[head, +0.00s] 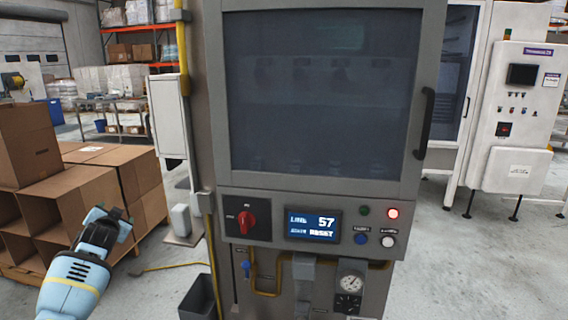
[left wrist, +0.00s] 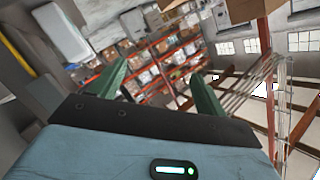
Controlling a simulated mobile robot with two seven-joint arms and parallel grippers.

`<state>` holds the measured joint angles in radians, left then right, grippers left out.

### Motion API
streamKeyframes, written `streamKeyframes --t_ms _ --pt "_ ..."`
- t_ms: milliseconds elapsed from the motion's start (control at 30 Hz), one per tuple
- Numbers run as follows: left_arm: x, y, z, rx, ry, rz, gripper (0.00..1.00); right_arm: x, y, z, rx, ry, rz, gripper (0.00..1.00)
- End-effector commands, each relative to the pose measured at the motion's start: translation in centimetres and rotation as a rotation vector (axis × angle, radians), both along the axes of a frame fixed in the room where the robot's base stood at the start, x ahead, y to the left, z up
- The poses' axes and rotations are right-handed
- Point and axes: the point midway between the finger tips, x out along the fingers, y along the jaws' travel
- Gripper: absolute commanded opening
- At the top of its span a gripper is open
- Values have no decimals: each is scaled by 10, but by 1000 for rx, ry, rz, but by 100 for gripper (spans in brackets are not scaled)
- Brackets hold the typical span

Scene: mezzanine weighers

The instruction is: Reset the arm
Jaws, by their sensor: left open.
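My left gripper (head: 118,214) is raised at the lower left of the head view, in front of the cardboard boxes. It is left of the grey machine (head: 213,130) and apart from it. In the left wrist view its two green fingers (left wrist: 160,82) are spread, with nothing between them. My right gripper is out of view.
Stacked cardboard boxes (head: 88,180) stand close behind my left arm. A dark bin (head: 198,298) and a pressure gauge (head: 351,284) are low at the machine. A white cabinet (head: 512,125) stands at the right. Grey floor (head: 450,270) is free at the lower right.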

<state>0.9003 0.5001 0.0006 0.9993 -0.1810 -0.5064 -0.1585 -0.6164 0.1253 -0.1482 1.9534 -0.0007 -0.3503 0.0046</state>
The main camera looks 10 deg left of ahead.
Motion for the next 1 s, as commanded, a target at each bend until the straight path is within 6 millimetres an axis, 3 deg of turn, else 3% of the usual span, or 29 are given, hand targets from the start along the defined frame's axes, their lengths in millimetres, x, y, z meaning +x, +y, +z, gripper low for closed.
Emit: streamKeyframes --t_ms 167,200,567,767,1000 --pt "13 -20 19 -241 -233 -79 75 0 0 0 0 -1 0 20" --pt "14 -27 15 -279 -256 -94 75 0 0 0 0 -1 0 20" --pt "-27 -104 -110 -282 -96 -192 75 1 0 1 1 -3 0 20" --pt "-86 -168 -200 -325 18 -267 75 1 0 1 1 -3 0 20" --pt "-186 -245 -287 -413 146 -342 75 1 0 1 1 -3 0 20"
